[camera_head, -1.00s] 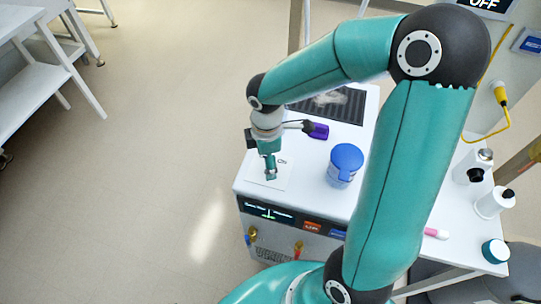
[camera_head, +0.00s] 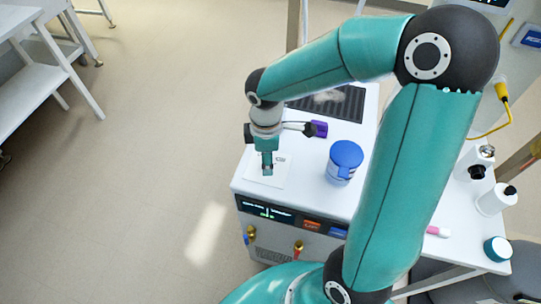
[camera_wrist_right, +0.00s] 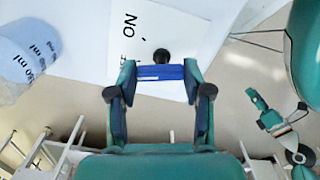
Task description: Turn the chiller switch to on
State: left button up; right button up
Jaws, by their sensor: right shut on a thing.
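The chiller (camera_head: 290,228) is a white box with a dark front display. On its top lies a white label plate (camera_head: 284,171); in the right wrist view the plate (camera_wrist_right: 190,30) reads "ON", with another label partly hidden. My right gripper (camera_head: 267,173) points down over this plate. In the right wrist view its fingers (camera_wrist_right: 160,76) are shut on a blue bar, the switch handle (camera_wrist_right: 160,72), with a black knob (camera_wrist_right: 162,56) just beyond it. The switch's exact angle is unclear. A small teal gripper at the right of the wrist view seems to be my left one (camera_wrist_right: 268,116); its jaws are unclear.
A blue-lidded jar (camera_head: 345,160) stands right of the gripper, a purple cylinder (camera_head: 319,129) behind it. White bottles (camera_head: 492,200) and a teal-capped jar (camera_head: 497,249) stand farther right. The floor left of the chiller is clear.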

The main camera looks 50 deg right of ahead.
jog(key=shift+w+r+m+b, duration=0.15)
jog(key=shift+m+b, duration=0.25)
jog(key=shift+m, duration=0.5)
jog(key=shift+w+f+m+b, duration=0.15)
jog(key=shift+m+b, duration=0.25)
jog(key=shift+m, duration=0.5)
jog(key=shift+r, duration=0.15)
jog(key=o, duration=1.2)
jog(key=shift+c, duration=0.2)
jog(key=shift+s, duration=0.1)
notch_tip(320, 180, up, 12)
